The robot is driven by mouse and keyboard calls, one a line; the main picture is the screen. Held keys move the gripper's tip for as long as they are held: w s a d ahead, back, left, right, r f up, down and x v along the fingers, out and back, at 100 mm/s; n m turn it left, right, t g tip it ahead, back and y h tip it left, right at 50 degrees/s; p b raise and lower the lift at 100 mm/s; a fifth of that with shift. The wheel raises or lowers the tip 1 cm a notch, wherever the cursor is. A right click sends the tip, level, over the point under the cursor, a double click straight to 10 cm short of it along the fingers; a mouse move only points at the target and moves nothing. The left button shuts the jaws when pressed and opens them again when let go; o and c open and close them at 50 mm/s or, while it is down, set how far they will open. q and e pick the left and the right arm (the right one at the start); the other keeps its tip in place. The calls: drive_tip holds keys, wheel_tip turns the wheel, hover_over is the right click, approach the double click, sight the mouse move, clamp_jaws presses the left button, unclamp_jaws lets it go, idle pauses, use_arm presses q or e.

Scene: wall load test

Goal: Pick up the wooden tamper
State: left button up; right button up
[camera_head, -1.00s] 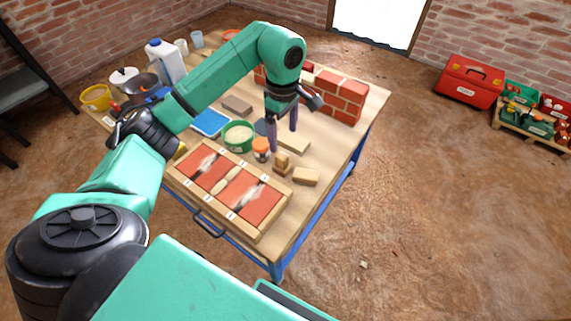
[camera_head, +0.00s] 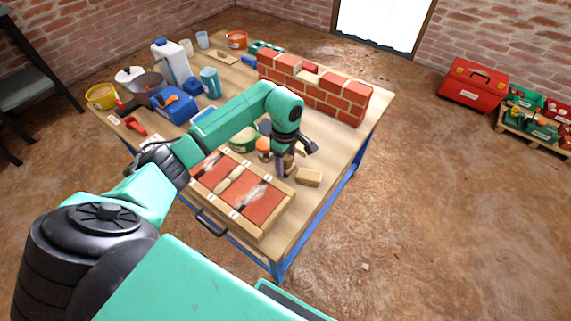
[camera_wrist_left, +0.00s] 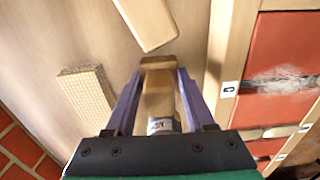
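The wooden tamper (camera_wrist_left: 158,92) is in the left wrist view, a brown wooden piece with a wider end and a small pale label near my gripper's palm. My left gripper (camera_wrist_left: 160,76) has its two purple fingers on either side of it, spread, with slim gaps along its sides. In the head view my left gripper (camera_head: 284,167) points down at the table beside the brick panel frame, and its fingers and wrist largely hide the tamper. My right gripper is in neither view.
A pale wooden block (camera_head: 308,177) lies close by; it also shows in the wrist view (camera_wrist_left: 146,22). A framed brick panel (camera_head: 262,232) lies at the front. A green tub (camera_head: 243,139) and a small brick wall (camera_head: 318,88) stand farther back.

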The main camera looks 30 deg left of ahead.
use_arm(q)
drive_tip(key=c, duration=0.6)
wheel_tip(320, 180, up, 20)
drive_tip(key=shift+r+p, duration=0.1)
drive_tip(key=shift+p, duration=0.75)
